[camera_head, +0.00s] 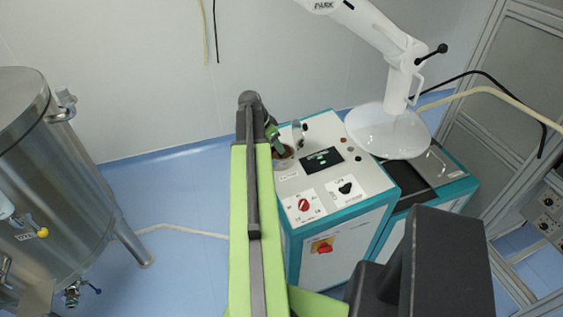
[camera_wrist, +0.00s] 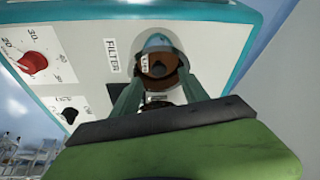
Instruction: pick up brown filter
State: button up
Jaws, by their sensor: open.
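The brown filter (camera_wrist: 160,66) shows in the wrist view, beside the FILTER label (camera_wrist: 112,57) on the white machine panel. It carries a small white tag, and a grey-blue round part shows behind it. My gripper (camera_wrist: 158,88) is open, its two green fingers one on each side of the filter's lower part. I cannot tell whether they touch it. In the head view the brown filter (camera_head: 284,160) is at the left edge of the panel, partly hidden by my arm. My gripper (camera_head: 274,138) is right at it there.
The machine (camera_head: 325,190) has a black display (camera_head: 322,159) and a red knob (camera_head: 303,205) near the filter. A white lamp-like arm (camera_head: 388,130) hangs over its right side. A steel tank (camera_head: 50,190) stands left, with blue floor between.

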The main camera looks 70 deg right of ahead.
jog(key=b+x, duration=0.5)
jog(key=shift+a+f, duration=0.1)
jog(key=shift+f, duration=0.15)
jog(key=shift+r, duration=0.2)
grip_shut()
